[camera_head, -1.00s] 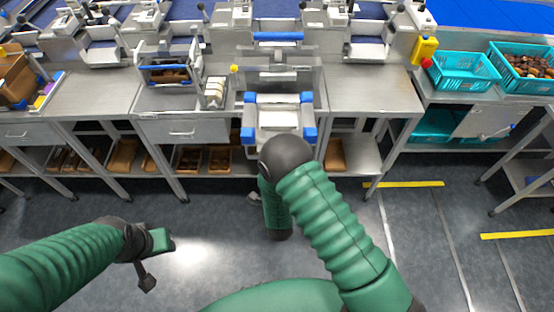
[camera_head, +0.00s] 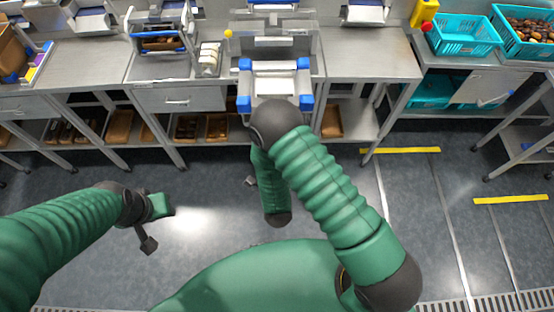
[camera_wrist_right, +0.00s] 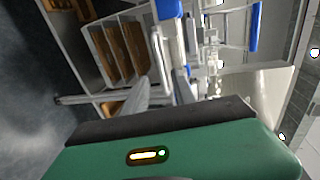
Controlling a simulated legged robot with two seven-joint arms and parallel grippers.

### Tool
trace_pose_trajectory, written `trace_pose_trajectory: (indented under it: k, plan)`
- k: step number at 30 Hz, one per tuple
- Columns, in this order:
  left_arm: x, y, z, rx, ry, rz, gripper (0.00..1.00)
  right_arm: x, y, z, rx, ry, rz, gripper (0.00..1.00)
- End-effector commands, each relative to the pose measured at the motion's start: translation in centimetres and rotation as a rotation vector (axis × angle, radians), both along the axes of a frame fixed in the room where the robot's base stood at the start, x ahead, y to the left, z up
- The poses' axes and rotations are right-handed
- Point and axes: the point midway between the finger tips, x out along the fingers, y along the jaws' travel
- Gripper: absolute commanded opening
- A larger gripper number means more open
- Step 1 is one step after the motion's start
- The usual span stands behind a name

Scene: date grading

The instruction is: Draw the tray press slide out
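The tray press (camera_head: 275,68) stands on the steel bench, upper middle of the head view, a metal frame with blue corner blocks. A pale slide-like part (camera_head: 275,86) lies between the blocks at its front; its lower part is hidden behind my right forearm. My right arm is bent in front of the press, and its fingertips are not clear in the head view. The right wrist view shows my green hand housing, with metal frame and blue parts (camera_wrist_right: 254,27) beyond it. My left gripper (camera_head: 153,222) hangs over the floor, away from the bench; its finger gap is unclear.
A drawer (camera_head: 180,97) is under the bench, left of the press. A wire-handled rack (camera_head: 160,37) stands on top. Teal crates (camera_head: 462,36) are at right. Trays of goods sit on the lower shelf (camera_head: 200,143). The floor is clear.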

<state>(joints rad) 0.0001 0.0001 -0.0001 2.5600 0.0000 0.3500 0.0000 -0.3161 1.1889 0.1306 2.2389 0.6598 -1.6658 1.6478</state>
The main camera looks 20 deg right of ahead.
Motion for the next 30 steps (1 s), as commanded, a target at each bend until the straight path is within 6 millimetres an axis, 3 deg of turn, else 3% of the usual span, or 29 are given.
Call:
trace_pose_trajectory:
  k: [6, 12, 27, 30]
  plan:
    - [0.0, 0.0, 0.8, 0.000, 0.000, 0.000, 0.36, -6.1, 1.7, 1.2, 0.000, 0.006, 0.002, 0.32]
    - [0.0, 0.0, 1.0, 0.000, 0.000, 0.000, 0.36, -9.2, 2.5, 1.8, 0.000, 0.004, 0.000, 0.32]
    - [0.0, 0.0, 1.0, 0.000, 0.000, 0.000, 0.36, -9.7, 2.6, 2.0, 0.000, 0.002, -0.001, 0.32]
    - [0.0, 0.0, 1.0, 0.000, 0.000, 0.000, 0.36, -9.0, 2.6, 1.9, -0.009, 0.034, 0.004, 0.32]
